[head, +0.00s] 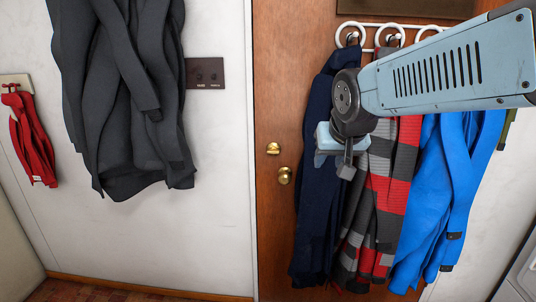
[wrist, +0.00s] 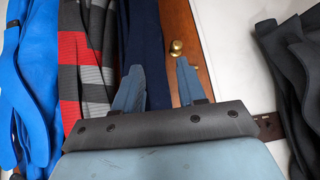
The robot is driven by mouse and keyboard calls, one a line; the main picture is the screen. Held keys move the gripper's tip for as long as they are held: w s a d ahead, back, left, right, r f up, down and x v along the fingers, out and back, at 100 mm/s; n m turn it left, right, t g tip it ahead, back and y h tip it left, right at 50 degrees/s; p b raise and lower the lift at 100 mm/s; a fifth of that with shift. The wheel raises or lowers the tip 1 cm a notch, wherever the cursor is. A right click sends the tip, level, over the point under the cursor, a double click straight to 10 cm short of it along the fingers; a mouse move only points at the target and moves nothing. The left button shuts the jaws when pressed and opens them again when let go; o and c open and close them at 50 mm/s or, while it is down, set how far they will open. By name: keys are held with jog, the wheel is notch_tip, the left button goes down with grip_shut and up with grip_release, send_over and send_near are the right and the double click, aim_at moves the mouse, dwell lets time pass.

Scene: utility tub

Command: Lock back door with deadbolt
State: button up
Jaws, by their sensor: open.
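The brown wooden back door (head: 275,80) stands in the middle of the head view. Two brass fittings sit near its left edge: an upper one (head: 273,148) and a lower, larger knob (head: 284,175). I cannot tell if the bolt is thrown. My gripper (head: 345,158) is right of the fittings, in front of the hanging coats and apart from the brass. In the wrist view, turned over relative to the head view, my gripper (wrist: 158,82) has its two blue fingers apart with nothing between them. Brass (wrist: 176,47) shows beyond the fingers.
A navy coat (head: 315,190), a striped red-grey garment (head: 385,195) and a blue coat (head: 435,190) hang from a white hook rail (head: 370,27) on the door. A dark grey coat (head: 125,110), switch plate (head: 205,73) and red garment (head: 32,140) are on the left walls.

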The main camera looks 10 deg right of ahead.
aim_at(275, 152)
jog(key=w+d+f+m+t, duration=0.2)
jog(key=w+d+t, duration=0.1)
jog(key=w, duration=0.7)
jog(key=w+d+f+m+t, duration=0.2)
jog(key=w+d+m, duration=0.1)
jog(key=w, duration=0.7)
jog(key=w+a+f+m+t+y, duration=0.2)
jog(key=w+f+m+t+y, duration=0.25)
jog(key=w+f+y, duration=0.6)
jog(key=shift+m+g+h, duration=0.35)
jog(key=shift+g+h, duration=0.1)
jog(key=shift+h, duration=0.2)
jog(key=x, duration=0.4)
jog(key=f+x, duration=0.1)
jog(key=x, duration=0.6)
jog(key=shift+w+a+f, duration=0.25)
jog(key=shift+w+f, duration=0.05)
jog(key=shift+f, duration=0.05)
grip_shut()
jog(key=shift+a, duration=0.1)
